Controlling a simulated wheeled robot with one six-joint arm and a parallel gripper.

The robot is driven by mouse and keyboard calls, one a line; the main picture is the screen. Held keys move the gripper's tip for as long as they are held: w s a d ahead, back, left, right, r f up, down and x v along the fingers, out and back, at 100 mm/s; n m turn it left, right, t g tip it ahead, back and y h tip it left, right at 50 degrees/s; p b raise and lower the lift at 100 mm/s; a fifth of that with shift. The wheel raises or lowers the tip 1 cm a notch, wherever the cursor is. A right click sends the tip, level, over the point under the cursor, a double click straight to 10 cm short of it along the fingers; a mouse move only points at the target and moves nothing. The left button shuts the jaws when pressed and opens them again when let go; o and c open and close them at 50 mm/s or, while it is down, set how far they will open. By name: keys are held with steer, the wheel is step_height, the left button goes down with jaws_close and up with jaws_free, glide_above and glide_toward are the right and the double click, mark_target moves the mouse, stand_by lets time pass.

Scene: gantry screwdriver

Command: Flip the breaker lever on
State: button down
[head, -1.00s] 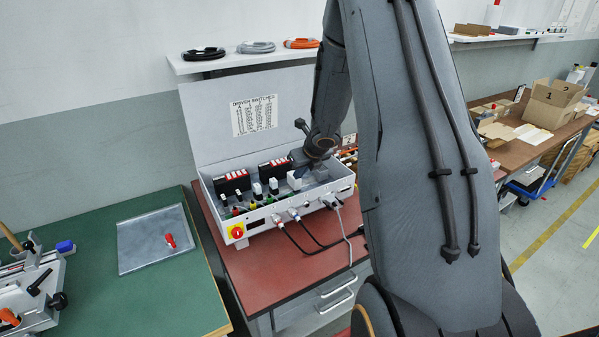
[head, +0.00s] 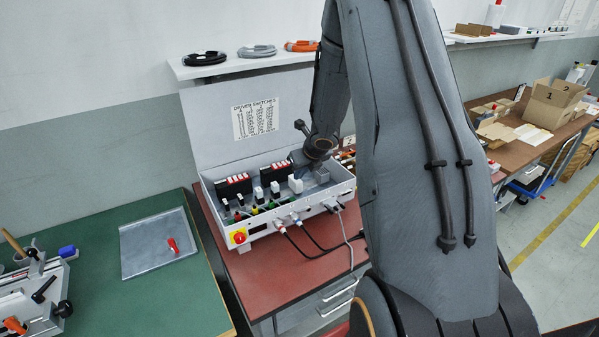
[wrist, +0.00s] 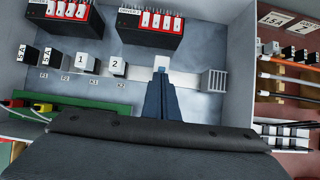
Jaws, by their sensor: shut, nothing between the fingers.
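In the wrist view my gripper (wrist: 162,76) is shut, its blue fingers held together and empty. The fingertips overlap a small white part (wrist: 161,61) on a pale strip in the open control box (wrist: 240,72). This part may be the breaker lever. The fingers hide what lies below it, and I cannot tell whether they touch it or whether it is on or off. In the head view a white block (head: 296,186) stands in the box (head: 285,222), just below my wrist; the fingertips are not clear there.
Two black switch banks (wrist: 150,28) with red-and-white switches stand behind. Small relay blocks (wrist: 117,66) are to the left, a grey finned block (wrist: 214,82) to the right. A red rotary switch (head: 238,237) and cables (head: 310,236) are on the front. The raised lid (head: 215,130) stands behind.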

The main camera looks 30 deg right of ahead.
steer(key=shift+w+r, duration=0.15)
steer(key=shift+w, duration=0.15)
steer(key=shift+r+p, duration=0.8)
steer(key=shift+p, duration=0.1)
